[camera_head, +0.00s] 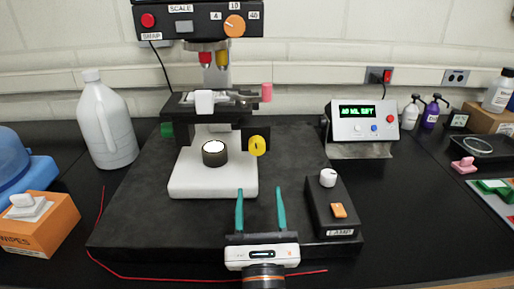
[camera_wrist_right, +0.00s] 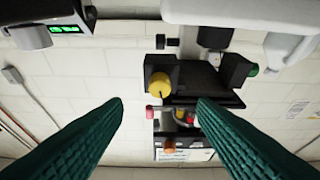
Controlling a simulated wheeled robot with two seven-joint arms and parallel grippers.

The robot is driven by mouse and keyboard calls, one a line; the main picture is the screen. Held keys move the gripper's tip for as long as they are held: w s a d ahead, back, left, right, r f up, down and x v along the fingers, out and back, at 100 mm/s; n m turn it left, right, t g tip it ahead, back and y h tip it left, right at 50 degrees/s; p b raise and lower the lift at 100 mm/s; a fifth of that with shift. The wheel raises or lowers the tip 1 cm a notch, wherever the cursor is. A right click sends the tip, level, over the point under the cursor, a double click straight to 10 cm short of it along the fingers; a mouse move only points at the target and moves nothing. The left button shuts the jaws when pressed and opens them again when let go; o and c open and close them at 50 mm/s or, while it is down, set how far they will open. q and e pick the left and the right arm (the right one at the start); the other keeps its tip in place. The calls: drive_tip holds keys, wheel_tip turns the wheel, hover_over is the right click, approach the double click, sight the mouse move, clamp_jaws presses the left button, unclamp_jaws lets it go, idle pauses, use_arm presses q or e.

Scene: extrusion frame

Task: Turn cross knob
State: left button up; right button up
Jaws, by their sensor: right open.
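No knob in view is labelled as the cross knob, and I cannot tell a cross shape on any of them. A pink knob (camera_head: 266,92) sticks out at the right end of the microscope's dark stage (camera_head: 180,106). A round yellow knob (camera_head: 257,146) sits lower on the microscope's right side. My right gripper (camera_head: 260,191) is open and empty, in front of the microscope, its teal fingers pointing towards it. In the right wrist view, upside down, the yellow knob (camera_wrist_right: 161,85) and pink knob (camera_wrist_right: 153,112) appear between the fingers, beyond the tips. My left gripper is out of view.
A lamp box (camera_head: 345,218) with a white dial and orange switch lies right of my gripper. A display unit (camera_head: 360,126) stands behind it. A white jug (camera_head: 103,122) and wipes box (camera_head: 40,228) are on the left. A red wire (camera_head: 170,279) runs along the front edge.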

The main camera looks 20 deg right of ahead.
sight(260, 151)
drive_tip(key=p+x, duration=0.2)
drive_tip(key=x, duration=0.7)
drive_tip(key=shift+r, duration=0.2)
drive_tip(key=shift+w+d, duration=0.15)
drive_tip(key=shift+w, duration=0.35)
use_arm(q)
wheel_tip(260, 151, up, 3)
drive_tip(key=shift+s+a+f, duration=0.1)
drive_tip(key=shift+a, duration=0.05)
